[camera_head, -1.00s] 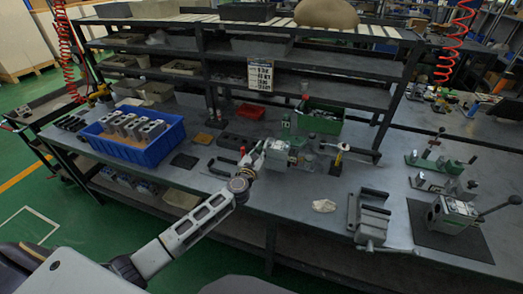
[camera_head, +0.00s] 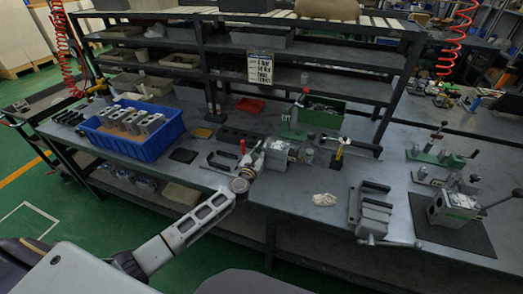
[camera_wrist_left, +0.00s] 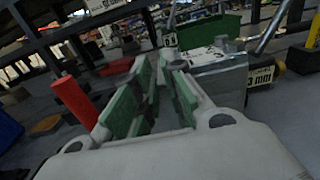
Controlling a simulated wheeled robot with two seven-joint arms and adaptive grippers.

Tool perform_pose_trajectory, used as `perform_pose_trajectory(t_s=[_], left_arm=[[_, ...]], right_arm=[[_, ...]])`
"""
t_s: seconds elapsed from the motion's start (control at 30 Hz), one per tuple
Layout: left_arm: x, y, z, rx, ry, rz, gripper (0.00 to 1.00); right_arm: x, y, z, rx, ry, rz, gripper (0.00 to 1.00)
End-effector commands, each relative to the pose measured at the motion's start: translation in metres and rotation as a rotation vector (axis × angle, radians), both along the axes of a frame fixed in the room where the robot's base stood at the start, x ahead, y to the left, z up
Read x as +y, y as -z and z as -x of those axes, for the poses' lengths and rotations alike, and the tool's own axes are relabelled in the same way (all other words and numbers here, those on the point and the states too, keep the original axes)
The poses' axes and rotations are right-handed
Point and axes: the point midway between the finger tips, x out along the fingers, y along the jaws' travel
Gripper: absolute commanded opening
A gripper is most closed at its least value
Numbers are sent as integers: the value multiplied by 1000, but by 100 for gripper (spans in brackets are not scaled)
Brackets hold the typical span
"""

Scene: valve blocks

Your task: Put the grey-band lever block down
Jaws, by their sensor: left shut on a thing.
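A grey metal lever block (camera_head: 278,152) is at the tip of my left gripper (camera_head: 261,152), near the middle of the bench. The block also shows in the left wrist view (camera_wrist_left: 218,72), just past the fingers, with a "3 mm" label and a metal lever rising to the upper right. My left gripper (camera_wrist_left: 165,85), with green finger pads, is shut on this block; the fingers partly hide the grip. I cannot make out the grey band or whether the block's underside touches the bench (camera_head: 285,195). My right gripper is not in view.
A red upright cylinder (camera_wrist_left: 73,99) stands close left of the fingers. A green bin (camera_head: 325,112) is behind the block and a yellow-marked post (camera_head: 339,155) is to its right. A vise (camera_head: 371,208) and another lever block (camera_head: 452,208) on a dark mat stand farther right.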

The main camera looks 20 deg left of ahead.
Motion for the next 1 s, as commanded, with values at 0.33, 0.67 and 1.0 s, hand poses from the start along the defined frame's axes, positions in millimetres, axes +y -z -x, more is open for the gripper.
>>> perform_pose_trajectory(t_s=[0.33,0.67,1.0], left_arm=[[0,2,0,1,0,0,34],[0,2,0,0,0,0,34],[0,1,10,1,0,1,34]], right_arm=[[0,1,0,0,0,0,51],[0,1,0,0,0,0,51],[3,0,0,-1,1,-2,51]])
